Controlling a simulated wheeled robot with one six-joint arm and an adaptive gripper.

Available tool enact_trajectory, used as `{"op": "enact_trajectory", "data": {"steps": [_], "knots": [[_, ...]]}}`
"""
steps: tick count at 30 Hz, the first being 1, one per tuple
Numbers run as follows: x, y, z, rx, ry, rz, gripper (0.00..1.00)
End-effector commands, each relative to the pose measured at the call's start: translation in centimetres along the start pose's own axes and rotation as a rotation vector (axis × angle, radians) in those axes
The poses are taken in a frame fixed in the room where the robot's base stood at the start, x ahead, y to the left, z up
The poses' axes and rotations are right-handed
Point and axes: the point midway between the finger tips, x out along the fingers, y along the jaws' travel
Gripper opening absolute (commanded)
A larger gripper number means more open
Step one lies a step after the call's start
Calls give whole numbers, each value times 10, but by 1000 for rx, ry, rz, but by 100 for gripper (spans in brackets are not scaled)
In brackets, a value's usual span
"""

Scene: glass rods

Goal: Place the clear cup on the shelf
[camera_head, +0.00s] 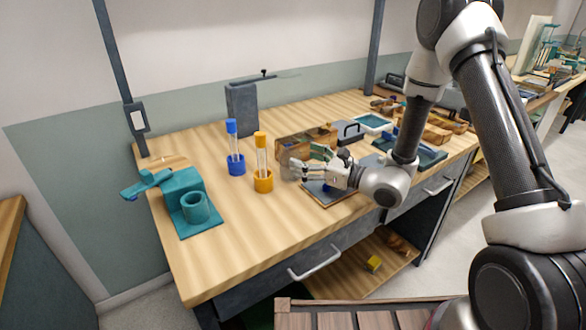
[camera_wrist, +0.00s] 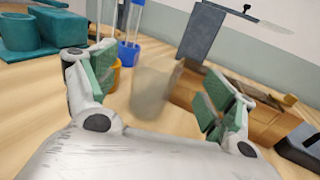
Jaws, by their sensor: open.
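The clear cup (camera_wrist: 155,92) is a faint, see-through, greyish cylinder standing upright on the wooden bench. In the head view my gripper (camera_head: 307,160) is low over the bench, pointing left, open and empty. The cup is too faint to make out there. A wooden lower shelf (camera_head: 335,278) shows under the bench, with a small yellow block (camera_head: 373,264) on it.
Orange (camera_head: 263,182) and blue (camera_head: 236,166) holders with glass tubes stand left of my gripper. A teal fixture (camera_head: 182,190) is at the far left. A wooden box (camera_head: 300,145) is close behind my gripper. The front left bench top is clear.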

Motion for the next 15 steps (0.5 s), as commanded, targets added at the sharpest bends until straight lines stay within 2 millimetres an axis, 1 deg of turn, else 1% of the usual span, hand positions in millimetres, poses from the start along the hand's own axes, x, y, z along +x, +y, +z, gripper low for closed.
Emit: {"op": "enact_trajectory", "data": {"steps": [5,10,12,15], "knots": [[18,1,0,-3,1,3,84],[46,2,0,-4,1,4,84],[53,1,0,-3,1,3,84],[55,0,0,-2,1,1,84]]}}
